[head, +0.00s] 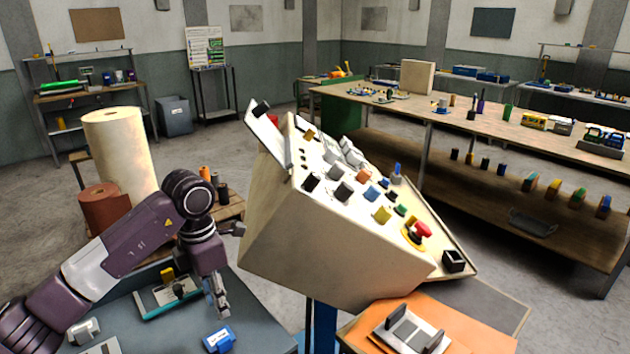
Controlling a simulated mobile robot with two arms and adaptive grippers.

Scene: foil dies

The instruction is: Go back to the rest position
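My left arm comes in from the left, and its gripper (219,299) points down above the grey table at the lower left. The gripper is seen from the side and is small, so the gap between its fingers is unclear. I see nothing hanging from it. A blue block-like item (219,340) lies on the table just below the fingertips, apart from them as far as I can tell. A green-and-white tray-like fixture (165,295) with a yellow part sits just left of the gripper. My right gripper is not in view.
A large cream control console (335,240) with knobs and a red button (420,231) stands close to the right of my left arm. An orange board (470,330) carries a metal fixture at the lower right. Big rolls (120,150) stand behind the arm. A long workbench (480,125) fills the right.

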